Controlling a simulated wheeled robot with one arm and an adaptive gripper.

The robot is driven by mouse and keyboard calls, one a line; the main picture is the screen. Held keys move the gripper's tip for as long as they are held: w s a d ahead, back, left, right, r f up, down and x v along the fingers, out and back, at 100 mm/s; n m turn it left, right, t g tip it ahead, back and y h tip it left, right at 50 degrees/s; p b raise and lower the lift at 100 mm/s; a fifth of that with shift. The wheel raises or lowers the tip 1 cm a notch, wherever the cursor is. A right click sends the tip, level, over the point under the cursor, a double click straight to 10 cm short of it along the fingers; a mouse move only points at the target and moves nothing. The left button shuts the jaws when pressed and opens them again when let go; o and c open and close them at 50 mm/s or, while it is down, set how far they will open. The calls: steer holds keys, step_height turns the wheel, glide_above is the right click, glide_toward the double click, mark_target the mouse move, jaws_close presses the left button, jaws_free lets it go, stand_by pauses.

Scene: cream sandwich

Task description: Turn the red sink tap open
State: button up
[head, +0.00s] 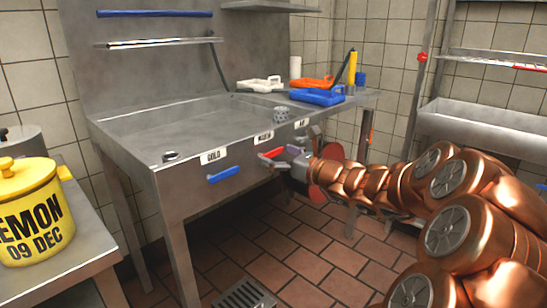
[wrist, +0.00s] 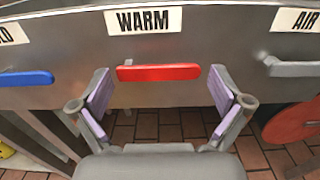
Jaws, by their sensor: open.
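The red tap handle (wrist: 158,72) is a flat horizontal bar under the label WARM (wrist: 144,20) on the front of the steel sink (wrist: 60,32). In the head view the red handle (head: 271,153) shows just left of my gripper (head: 291,155). In the wrist view my gripper (wrist: 160,92) is open, with one finger near each end of the handle. The fingers are empty; I cannot tell whether they touch the handle.
A blue handle (head: 223,174) is to the left and a grey handle (wrist: 293,68) under AIR to the right. A red disc (wrist: 293,122) hangs at the right. A yellow LEMON pot (head: 32,213) stands at the left.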

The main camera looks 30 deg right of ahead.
steer(key=shift+x, duration=0.8)
steer(key=shift+c, duration=0.4)
steer(key=c, duration=1.3)
